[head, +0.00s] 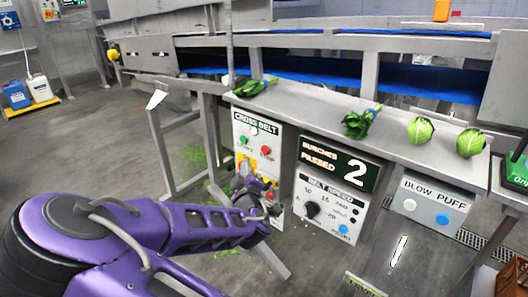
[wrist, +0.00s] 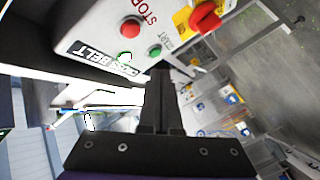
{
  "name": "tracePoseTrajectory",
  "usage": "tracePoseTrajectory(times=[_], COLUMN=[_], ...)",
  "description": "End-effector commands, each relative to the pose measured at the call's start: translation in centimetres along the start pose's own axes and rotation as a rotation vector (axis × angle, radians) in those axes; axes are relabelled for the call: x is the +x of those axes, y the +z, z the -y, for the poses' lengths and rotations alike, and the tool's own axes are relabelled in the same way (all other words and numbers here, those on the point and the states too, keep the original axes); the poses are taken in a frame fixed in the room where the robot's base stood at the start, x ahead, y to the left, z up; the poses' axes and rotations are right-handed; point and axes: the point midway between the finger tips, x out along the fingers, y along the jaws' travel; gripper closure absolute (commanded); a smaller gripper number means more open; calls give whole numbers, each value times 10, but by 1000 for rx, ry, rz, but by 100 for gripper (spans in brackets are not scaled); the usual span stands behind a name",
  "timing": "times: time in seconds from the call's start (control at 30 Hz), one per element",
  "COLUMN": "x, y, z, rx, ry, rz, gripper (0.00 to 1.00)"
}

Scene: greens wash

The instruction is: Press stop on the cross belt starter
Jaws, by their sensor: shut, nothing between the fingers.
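The cross belt starter (head: 240,122) is a pale box on the front of the steel bench, with a green start button (head: 243,139) and a red stop button (head: 266,150). In the wrist view it appears turned: the red stop button (wrist: 130,28), green start button (wrist: 154,51) and a white lamp (wrist: 125,58) are all uncovered. My gripper (wrist: 160,75) is shut and empty, its tips below these buttons in the picture and apart from the stop button. In the head view my gripper (head: 252,192) is in front of the starter's lower part, partly hidden by my wrist.
A red switch on yellow (wrist: 205,18) sits on the same box, beside the start button. Several greens lie on the bench ledge (head: 305,106).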

Motion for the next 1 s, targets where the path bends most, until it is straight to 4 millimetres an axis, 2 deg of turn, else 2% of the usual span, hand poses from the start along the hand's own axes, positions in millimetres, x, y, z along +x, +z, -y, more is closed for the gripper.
tracePoseTrajectory(times=[0.2,0.4,1.0], x=[22,34,37], y=[17,25,27], z=[-16,-24,-27], rx=[1,2,0], ry=[2,0,-1], rz=[2,0,0], gripper=[100,100,100])
